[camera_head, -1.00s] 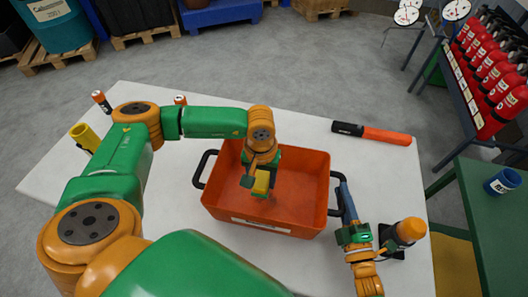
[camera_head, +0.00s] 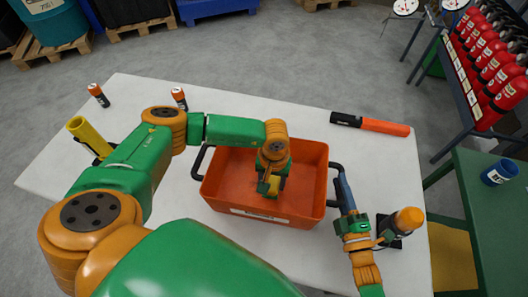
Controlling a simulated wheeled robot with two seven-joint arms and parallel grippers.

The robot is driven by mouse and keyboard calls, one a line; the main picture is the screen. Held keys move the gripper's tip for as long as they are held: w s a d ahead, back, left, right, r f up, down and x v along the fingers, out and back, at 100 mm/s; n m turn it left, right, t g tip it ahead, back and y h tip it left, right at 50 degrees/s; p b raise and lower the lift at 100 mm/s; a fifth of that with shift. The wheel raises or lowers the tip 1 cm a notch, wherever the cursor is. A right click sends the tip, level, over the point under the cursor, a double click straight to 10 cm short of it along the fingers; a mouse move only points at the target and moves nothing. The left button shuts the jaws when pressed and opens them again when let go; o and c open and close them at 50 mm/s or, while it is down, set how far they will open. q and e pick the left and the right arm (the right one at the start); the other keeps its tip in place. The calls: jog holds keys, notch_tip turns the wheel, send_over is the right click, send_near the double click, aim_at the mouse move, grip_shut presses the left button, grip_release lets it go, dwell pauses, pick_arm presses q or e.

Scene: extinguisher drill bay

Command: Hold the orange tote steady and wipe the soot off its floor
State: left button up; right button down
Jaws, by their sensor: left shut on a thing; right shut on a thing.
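The orange tote (camera_head: 222,201) stands on the white table, with a black handle on its left and right ends. My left gripper (camera_head: 269,186) reaches down into the tote and is shut on a small yellow block (camera_head: 273,187), which looks like a sponge. Whether the block touches the floor is hard to tell. My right gripper (camera_head: 345,198) is shut on the tote's right handle (camera_head: 334,171). My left arm hides part of the tote's floor, and I cannot make out soot clearly on the part that shows.
An orange and black torch (camera_head: 369,124) lies behind the tote on the white table (camera_head: 300,112). An orange-topped object (camera_head: 406,221) stands right of my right gripper.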

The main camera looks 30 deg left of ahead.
pick_arm(q)
jog(key=shift+d+r, duration=0.2)
jog(key=shift+d, duration=0.05)
jog(key=a, duration=0.2)
jog(key=s+a, duration=0.1)
jog(key=shift+s+a+r, duration=0.1)
jog(key=shift+a, duration=0.3)
jog(key=shift+w+a, duration=0.15)
jog(key=shift+w, duration=0.55)
jog(key=shift+w+d, duration=0.3)
jog(key=shift+d, duration=0.65)
jog(key=shift+w+d, duration=0.3)
jog(key=shift+d, duration=0.65)
jog(key=shift+s+a, duration=0.35)
jog(key=shift+a, duration=0.6)
jog(key=shift+s+a, duration=0.3)
jog(key=shift+a, duration=0.6)
jog(key=shift+a+r, duration=0.1)
jog(key=shift+r, duration=0.15)
jog(key=shift+f, duration=0.1)
notch_tip(320, 180, up, 6)
